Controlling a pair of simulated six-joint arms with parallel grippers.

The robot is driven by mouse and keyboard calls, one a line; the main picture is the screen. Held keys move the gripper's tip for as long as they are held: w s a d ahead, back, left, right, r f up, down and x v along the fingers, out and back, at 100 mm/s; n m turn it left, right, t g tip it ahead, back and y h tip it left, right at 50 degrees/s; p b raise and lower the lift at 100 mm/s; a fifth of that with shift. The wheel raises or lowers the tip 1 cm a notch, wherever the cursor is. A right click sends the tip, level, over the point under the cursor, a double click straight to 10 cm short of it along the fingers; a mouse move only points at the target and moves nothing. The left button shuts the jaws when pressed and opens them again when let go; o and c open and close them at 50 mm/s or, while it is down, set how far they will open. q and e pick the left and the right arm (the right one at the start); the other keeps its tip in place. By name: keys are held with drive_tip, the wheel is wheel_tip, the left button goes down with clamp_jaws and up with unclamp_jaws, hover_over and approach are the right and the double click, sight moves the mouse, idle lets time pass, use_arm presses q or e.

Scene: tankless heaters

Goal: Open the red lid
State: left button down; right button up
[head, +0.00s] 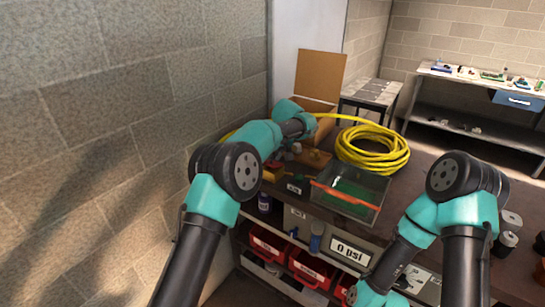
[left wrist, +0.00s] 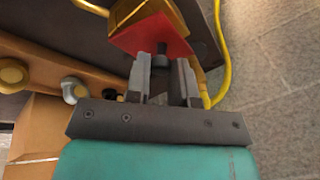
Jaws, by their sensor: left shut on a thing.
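The red lid (left wrist: 155,38) is at the top of the left wrist view, with a dark knob (left wrist: 162,56) standing on it. A golden-yellow box (left wrist: 130,10) shows right beside the lid. The lid's face looks tilted, but I cannot tell how far it stands from the box. My left gripper (left wrist: 164,70) is shut on the knob, one finger on each side. In the head view my left arm reaches to the back of the bench, and its wrist and the clutter there hide the lid.
A yellow hose coil (head: 372,150) lies on the bench right of my left wrist. A clear bin with an orange rim (head: 345,203) stands in front of it. An open cardboard box (head: 320,76) is behind. A block wall (head: 130,100) runs close along the left.

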use_arm(q)
drive_tip(key=shift+w+d+r+g+y, duration=0.1)
drive_tip(key=shift+w+r+g+y, duration=0.15)
drive_tip(key=shift+w+g, duration=0.2)
drive_tip(key=shift+w, duration=0.1)
drive_tip(key=shift+d+g+y, duration=0.1)
drive_tip(key=shift+g+y, duration=0.15)
drive_tip(key=shift+g, duration=0.2)
drive_tip(key=c, duration=1)
unclamp_jaws()
drive_tip(key=shift+r, duration=0.15)
